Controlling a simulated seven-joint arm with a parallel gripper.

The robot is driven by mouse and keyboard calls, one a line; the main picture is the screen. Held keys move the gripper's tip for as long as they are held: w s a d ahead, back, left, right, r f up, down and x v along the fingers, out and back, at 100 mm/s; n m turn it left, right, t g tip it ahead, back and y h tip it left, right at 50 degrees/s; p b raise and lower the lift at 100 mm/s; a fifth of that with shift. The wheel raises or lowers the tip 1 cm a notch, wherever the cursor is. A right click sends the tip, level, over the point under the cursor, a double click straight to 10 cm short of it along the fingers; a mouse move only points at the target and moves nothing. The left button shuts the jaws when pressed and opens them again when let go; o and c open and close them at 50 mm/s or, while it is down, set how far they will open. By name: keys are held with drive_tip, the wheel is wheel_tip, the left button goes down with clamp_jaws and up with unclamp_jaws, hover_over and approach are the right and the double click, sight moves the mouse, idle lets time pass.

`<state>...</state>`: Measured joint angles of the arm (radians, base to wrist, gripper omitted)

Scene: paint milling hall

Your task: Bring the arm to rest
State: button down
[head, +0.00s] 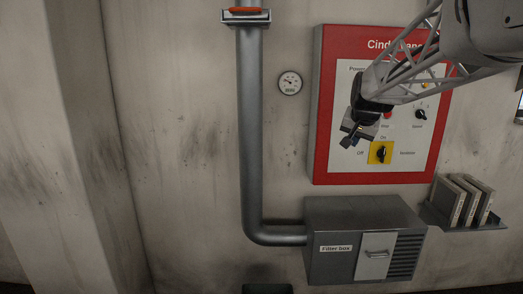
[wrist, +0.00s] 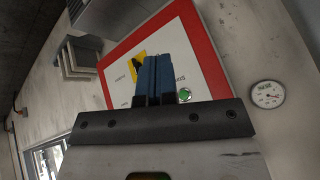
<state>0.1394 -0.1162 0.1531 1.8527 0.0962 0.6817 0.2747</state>
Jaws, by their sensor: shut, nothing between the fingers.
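My gripper (head: 348,138) is in front of the left part of a red-framed control panel (head: 318,110) in the head view. It is left of and a little above the yellow isolator switch (head: 381,152). In the wrist view my gripper (wrist: 153,62) shows its two blue fingers together with nothing between them. They stand out in front of the panel (wrist: 200,45) and hide part of its face. A gap between fingers and panel cannot be judged. My arm covers the panel's upper right in the head view.
A grey filter box (head: 340,212) sits below the panel, with a pipe (head: 251,120) rising to its left. A shelf with several plates (head: 462,200) is at right. A round gauge (head: 290,82) hangs left of the panel. The wall at far left is clear.

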drive_tip(key=s+a+f+n+g, duration=0.1)
drive_tip(key=s+a+f, duration=0.2)
drive_tip(key=s, duration=1.1)
drive_tip(key=s+a+f+n+g, duration=0.1)
drive_tip(key=s+f, duration=0.6)
drive_tip(key=s, duration=0.7)
drive_tip(key=s+a+f+n+g, duration=0.2)
drive_tip(key=s+f, duration=0.4)
drive_tip(key=s, duration=0.8)
drive_tip(key=a+n, duration=0.1)
drive_tip(key=a, duration=0.1)
drive_tip(key=shift+s+a, duration=0.25)
drive_tip(key=shift+a, duration=0.05)
